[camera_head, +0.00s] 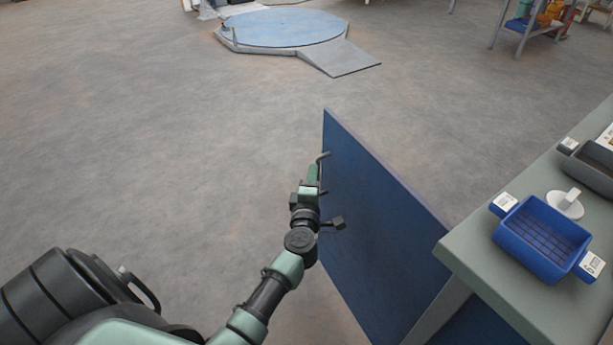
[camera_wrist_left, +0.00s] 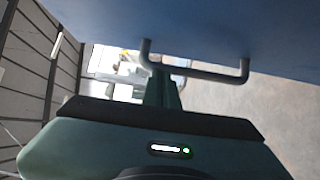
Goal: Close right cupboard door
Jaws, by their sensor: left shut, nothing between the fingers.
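A blue cupboard door (camera_head: 375,220) stands wide open, its panel jutting out from the grey-topped workbench. It also fills the top of the left wrist view (camera_wrist_left: 210,25). Its dark bar handle (camera_head: 323,156) is partly hidden by my arm; the bar shows better in the left wrist view (camera_wrist_left: 215,75). My left gripper (camera_head: 313,174) is shut and empty, close to the door's handle side. In the left wrist view its fingers (camera_wrist_left: 163,90) overlap the handle's left end; I cannot tell whether they touch it. My right gripper is not in view.
The workbench (camera_head: 480,262) at right carries a blue bin (camera_head: 540,240), a dark tray (camera_head: 592,168) and a white round item (camera_head: 565,204). A low blue round platform with a ramp (camera_head: 340,58) lies far off. The floor left of the door is clear.

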